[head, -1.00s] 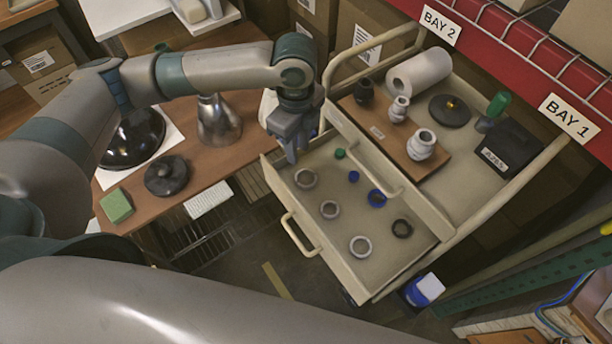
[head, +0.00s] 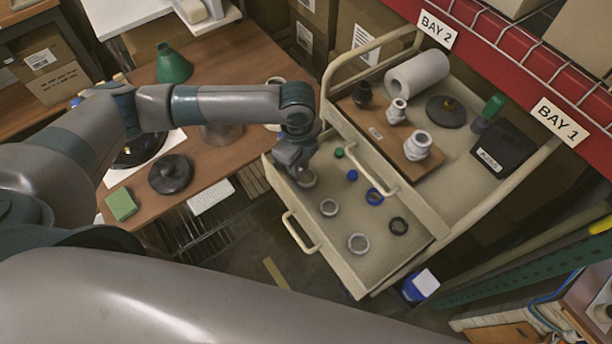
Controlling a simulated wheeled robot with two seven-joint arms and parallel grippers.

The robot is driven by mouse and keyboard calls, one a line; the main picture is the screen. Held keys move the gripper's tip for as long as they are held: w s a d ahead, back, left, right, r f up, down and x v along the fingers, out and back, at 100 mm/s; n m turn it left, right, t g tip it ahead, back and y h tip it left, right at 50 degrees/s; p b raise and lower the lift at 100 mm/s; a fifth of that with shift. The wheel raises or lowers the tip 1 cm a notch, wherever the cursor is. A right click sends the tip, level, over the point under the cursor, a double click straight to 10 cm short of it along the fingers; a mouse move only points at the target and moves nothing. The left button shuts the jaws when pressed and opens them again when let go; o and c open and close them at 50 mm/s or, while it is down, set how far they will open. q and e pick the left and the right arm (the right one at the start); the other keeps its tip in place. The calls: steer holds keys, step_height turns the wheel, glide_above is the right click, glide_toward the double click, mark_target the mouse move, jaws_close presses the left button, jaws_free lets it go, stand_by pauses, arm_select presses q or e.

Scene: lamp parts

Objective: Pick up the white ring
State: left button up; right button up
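An open cart drawer (head: 385,262) holds three pale rings: one at the drawer's left end (head: 307,179), one in the middle (head: 329,208) and one near the front right (head: 358,244). The front right ring looks the whitest, but the shades are close. My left gripper (head: 298,174) points down into the drawer's left end, right by the first pale ring and partly covering it. The small view does not show whether its fingers are apart or touch the ring. My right gripper is out of view.
The cart top above carries a brown board (head: 381,133) with fittings. The drawer walls stand close around my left gripper.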

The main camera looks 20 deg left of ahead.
mark_target(300, 184)
arm_select(q)
steer(key=shift+s+d+f+p, duration=0.1)
steer(key=shift+s+f+p, duration=0.15)
steer(key=shift+f+p, duration=0.25)
step_height(300, 184, down, 3)
steer(key=shift+s+d+r+p, duration=0.1)
steer(key=shift+s+d+p, duration=0.05)
steer(key=shift+p, duration=0.65)
steer(key=shift+f, duration=0.65)
jaws_close()
